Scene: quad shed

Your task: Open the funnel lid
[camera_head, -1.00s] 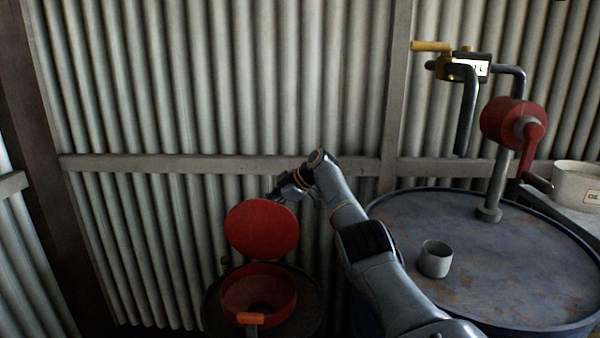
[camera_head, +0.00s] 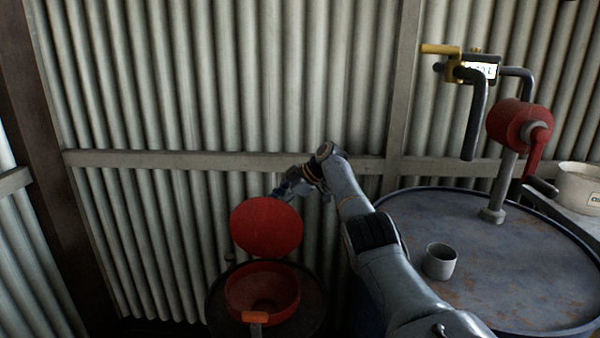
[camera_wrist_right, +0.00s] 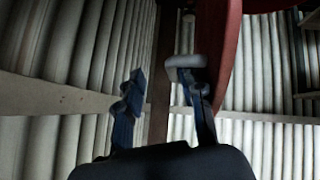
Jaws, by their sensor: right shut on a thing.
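The round red funnel lid (camera_head: 267,228) stands raised, nearly upright, above the back of the red funnel (camera_head: 262,292). The funnel's mouth is uncovered and its dark inside shows. An orange handle (camera_head: 255,317) sticks out at the funnel's front. My right gripper (camera_head: 284,190) is at the lid's upper right edge, shut on the lid, with its fingertips partly hidden in the head view. In the right wrist view, the red lid (camera_wrist_right: 225,60) passes close beside the right-hand finger of my gripper (camera_wrist_right: 160,95), and a small grey piece lies by that finger. My left gripper is not in view.
The funnel sits on a dark drum (camera_head: 313,300). To the right, a blue drum (camera_head: 500,270) carries a grey cup (camera_head: 440,261) and a red pump (camera_head: 518,127). A corrugated wall (camera_head: 200,80) with a rail (camera_head: 180,159) stands close behind the lid.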

